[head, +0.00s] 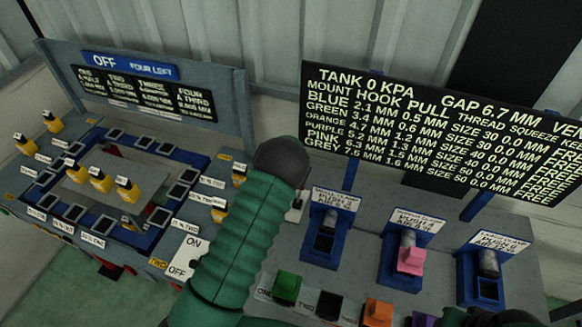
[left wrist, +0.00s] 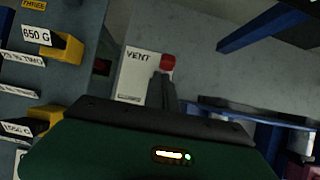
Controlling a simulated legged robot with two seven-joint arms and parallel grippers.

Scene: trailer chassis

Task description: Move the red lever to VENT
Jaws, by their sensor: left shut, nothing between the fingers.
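The red lever's knob (left wrist: 168,61) shows in the left wrist view at the upper right of a white plate (left wrist: 134,72) marked VENT at its top. A smaller label at the plate's bottom is too small to read. My left gripper (left wrist: 163,78) is shut and empty, its dark fingertips just below the red knob in the picture. I cannot tell whether they touch it. The fingers hide part of the plate and any lever shaft. In the head view my green left arm covers most of this spot; only a sliver of a white plate (head: 296,212) shows beside it.
Left stands a blue-framed station (head: 150,140) with several yellow blocks. Right of my arm are blue holders (head: 325,240), one with a pink block (head: 411,260). Green (head: 287,287) and orange (head: 377,311) blocks sit in front. A black readout board (head: 440,130) reads TANK 0 KPA.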

